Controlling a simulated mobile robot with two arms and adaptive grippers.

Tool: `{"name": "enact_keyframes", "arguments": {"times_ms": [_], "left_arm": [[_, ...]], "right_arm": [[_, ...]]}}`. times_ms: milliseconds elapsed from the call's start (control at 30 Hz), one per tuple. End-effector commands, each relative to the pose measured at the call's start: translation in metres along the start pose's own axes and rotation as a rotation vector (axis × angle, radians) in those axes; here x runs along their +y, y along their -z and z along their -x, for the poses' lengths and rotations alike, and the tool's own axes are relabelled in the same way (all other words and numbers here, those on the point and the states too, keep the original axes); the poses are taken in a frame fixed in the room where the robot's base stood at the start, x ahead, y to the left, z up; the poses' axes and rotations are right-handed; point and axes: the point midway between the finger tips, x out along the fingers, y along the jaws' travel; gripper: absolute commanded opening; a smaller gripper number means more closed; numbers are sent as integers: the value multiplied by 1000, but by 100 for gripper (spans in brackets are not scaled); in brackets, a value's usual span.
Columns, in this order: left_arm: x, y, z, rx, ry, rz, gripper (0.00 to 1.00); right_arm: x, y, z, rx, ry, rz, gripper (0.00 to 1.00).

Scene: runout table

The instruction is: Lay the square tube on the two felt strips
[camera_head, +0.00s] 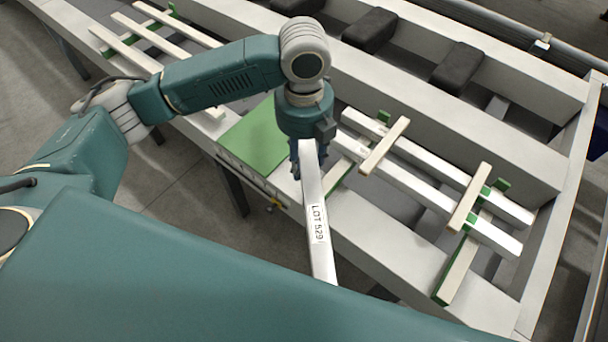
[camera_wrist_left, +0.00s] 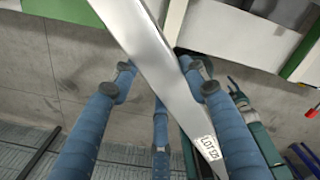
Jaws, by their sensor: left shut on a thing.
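My left gripper (camera_head: 308,168) is shut on a silver square tube (camera_head: 312,195) with a white "LOT 529" label. The tube slants down toward my body in the head view, over the table's near edge. In the left wrist view the tube (camera_wrist_left: 158,65) passes between the blue fingers (camera_wrist_left: 165,85). Two pale strips, which look like the felt strips, lie apart on the right: one nearer strip (camera_head: 384,146) and one farther right (camera_head: 469,198). They lie across two silver tubes (camera_head: 425,185). The held tube is clear of both strips. My right gripper does not show.
The grey runout table (camera_head: 390,245) has long beams and open gaps. A green plate (camera_head: 255,138) lies left of the gripper. More pale bars (camera_head: 125,48) lie at upper left.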

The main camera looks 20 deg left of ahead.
Motion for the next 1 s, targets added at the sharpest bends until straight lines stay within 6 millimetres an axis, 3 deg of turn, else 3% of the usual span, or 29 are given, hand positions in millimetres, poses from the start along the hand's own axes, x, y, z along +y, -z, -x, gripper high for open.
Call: {"name": "enact_keyframes", "arguments": {"times_ms": [200,567,767,1000], "left_arm": [[-2,-1,33,-3,4,0,0],[0,0,44,-2,3,39,0],[8,4,42,-2,5,278,0],[20,11,42,-1,9,725,0]], "right_arm": [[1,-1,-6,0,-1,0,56],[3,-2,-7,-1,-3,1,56],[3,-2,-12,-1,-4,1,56],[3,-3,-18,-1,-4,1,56]]}}
